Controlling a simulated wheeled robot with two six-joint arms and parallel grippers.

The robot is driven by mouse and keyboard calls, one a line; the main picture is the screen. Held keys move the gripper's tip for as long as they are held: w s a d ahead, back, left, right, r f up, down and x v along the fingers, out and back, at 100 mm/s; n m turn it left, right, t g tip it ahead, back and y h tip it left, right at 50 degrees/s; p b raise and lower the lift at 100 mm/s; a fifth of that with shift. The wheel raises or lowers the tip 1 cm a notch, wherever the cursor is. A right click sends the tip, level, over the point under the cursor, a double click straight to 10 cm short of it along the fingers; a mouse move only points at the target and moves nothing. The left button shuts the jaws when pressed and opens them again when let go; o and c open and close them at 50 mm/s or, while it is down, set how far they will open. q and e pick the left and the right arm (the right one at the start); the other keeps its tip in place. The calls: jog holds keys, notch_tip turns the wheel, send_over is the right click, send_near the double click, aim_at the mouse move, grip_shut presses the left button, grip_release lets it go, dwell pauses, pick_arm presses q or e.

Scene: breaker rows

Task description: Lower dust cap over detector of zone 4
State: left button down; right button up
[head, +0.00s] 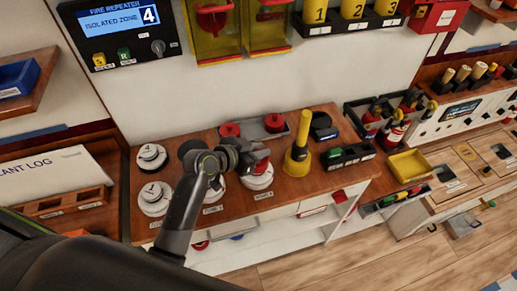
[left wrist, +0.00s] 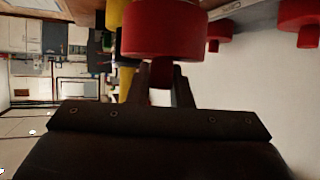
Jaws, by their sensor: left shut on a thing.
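My left gripper (head: 250,160) is shut on a red dust cap (head: 262,166), gripping its narrow stem. In the left wrist view the cap (left wrist: 165,36) is wide and round beyond the fingers (left wrist: 161,76). In the head view the cap appears at a white round detector (head: 257,182) on the wooden bench; I cannot tell whether they touch. The label before this detector is too small to read surely. Two more white detectors, one at the back left (head: 152,157) and one in front of it (head: 155,197), stand uncovered. My arm hides part of the bench between. My right gripper is out of view.
A grey tray (head: 254,134) at the back holds red caps (head: 274,123). A yellow cone-like tool (head: 298,150) stands right of the held cap. The wall panel (head: 122,22) reads "isolated zone 4". Black racks (head: 347,156) and a yellow bin (head: 409,165) lie further right.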

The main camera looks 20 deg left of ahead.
pick_arm(q)
jog(key=shift+f+b, duration=1.15)
jog(key=shift+f, duration=0.4)
jog(key=c, duration=1.2)
grip_release()
jog(key=shift+r, duration=0.1)
jog(key=shift+c, duration=0.2)
jog(key=b+v, duration=0.2)
jog(key=v, duration=1.5)
jog(key=shift+s, duration=0.25)
